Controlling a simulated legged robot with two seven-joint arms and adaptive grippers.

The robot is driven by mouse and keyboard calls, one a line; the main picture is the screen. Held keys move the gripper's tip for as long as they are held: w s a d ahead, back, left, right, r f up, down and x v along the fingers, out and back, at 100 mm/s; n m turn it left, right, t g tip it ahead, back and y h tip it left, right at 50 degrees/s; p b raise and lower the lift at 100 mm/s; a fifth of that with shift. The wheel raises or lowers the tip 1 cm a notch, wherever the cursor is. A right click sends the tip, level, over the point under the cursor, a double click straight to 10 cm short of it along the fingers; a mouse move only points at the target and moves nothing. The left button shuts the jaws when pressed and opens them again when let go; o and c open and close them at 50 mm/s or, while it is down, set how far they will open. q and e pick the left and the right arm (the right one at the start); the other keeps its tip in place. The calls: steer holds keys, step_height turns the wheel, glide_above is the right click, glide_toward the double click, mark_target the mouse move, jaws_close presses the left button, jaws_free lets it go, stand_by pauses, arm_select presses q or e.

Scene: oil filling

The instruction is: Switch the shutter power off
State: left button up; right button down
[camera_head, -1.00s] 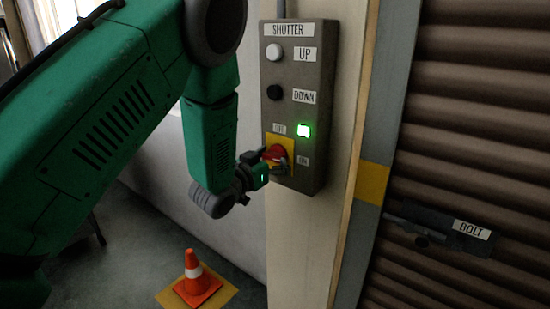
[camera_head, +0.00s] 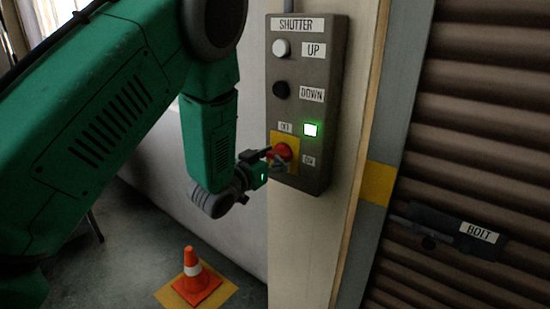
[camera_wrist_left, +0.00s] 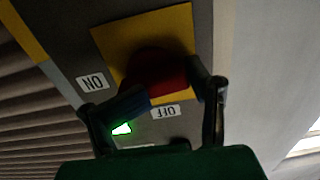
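The wrist view shows the red knob (camera_wrist_left: 160,68) and the lit lamp (camera_wrist_left: 121,129). My left gripper (camera_head: 274,157) is at the knob. In the wrist view its fingers (camera_wrist_left: 170,88) are apart, with the knob between and just beyond their tips. Contact and the knob's exact angle cannot be told. My right gripper is out of view.
A white UP button (camera_head: 281,48) and a black DOWN button (camera_head: 280,90) are above the knob. The brown shutter (camera_head: 480,130) with its bolt (camera_head: 430,225) is at the right. An orange cone (camera_head: 194,275) stands on the floor below.

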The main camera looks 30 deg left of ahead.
arm_select(q)
steer(key=shift+o, duration=0.3)
steer(key=shift+d+h, duration=0.3)
steer(key=shift+d, duration=0.4)
steer(key=shift+a+f, duration=0.1)
steer(key=shift+a, duration=0.05)
steer(key=shift+c, duration=0.3)
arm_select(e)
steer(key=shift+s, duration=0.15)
arm_select(q)
steer(key=shift+s+a, duration=0.1)
steer(key=shift+c, duration=0.4)
steer(key=o, duration=1.4)
steer(key=shift+f, duration=0.15)
steer(key=shift+o, duration=0.5)
steer(key=shift+d+r, duration=0.25)
steer(key=shift+d, duration=0.1)
steer(key=shift+s+d, duration=0.1)
steer(key=s+a+p, duration=0.1)
steer(key=s+a, duration=0.1)
steer(key=s, duration=1.4)
steer(key=shift+p, duration=0.35)
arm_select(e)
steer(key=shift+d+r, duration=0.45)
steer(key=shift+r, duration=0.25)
